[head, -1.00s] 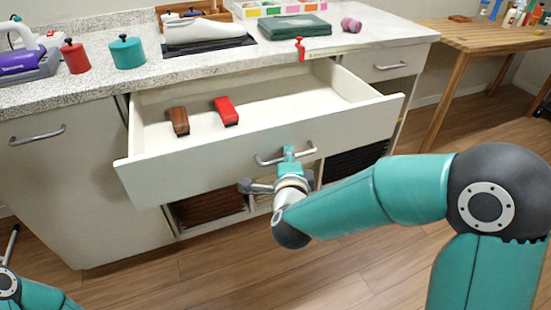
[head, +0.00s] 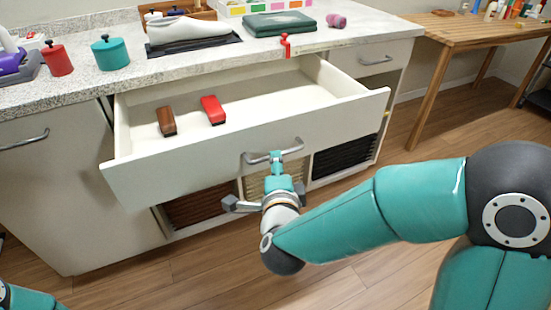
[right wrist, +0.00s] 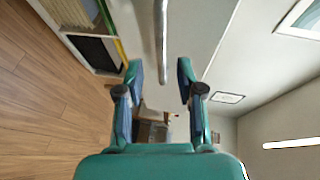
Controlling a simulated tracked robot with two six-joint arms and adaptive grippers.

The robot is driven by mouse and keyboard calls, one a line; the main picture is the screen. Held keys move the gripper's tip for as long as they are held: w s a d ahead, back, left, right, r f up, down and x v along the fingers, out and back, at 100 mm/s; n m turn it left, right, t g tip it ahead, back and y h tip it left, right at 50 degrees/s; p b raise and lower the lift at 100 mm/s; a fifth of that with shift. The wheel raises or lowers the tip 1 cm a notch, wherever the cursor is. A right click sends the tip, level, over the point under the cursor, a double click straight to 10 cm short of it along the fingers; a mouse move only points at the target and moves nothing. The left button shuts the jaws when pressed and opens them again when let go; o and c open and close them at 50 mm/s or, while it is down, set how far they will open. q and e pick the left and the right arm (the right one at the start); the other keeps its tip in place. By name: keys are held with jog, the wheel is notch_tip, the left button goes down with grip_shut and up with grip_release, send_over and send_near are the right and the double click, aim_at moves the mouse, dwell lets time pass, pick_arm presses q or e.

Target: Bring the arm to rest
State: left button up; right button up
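My right gripper (head: 277,165) is just in front of the pulled-out drawer's handle (head: 272,152) in the head view. In the right wrist view the two fingers of my right gripper (right wrist: 160,75) stand apart, with nothing held. The handle bar (right wrist: 161,38) shows ahead, in line with the gap between the fingers, and looks clear of both. The drawer (head: 180,170) stands open, with a brown brush-like item (head: 166,121) and a red one (head: 213,110) in it. A piece of my left arm shows at the lower left; its gripper is out of view.
The speckled counter (head: 190,68) holds a red pot (head: 56,59), a teal pot (head: 110,52) and a dark green case (head: 278,25). Below the drawer are dark shelf baskets (head: 202,205). A wooden table (head: 455,32) stands at right. The wooden floor in front is clear.

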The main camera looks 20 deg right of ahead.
jog(key=shift+v, duration=1.1)
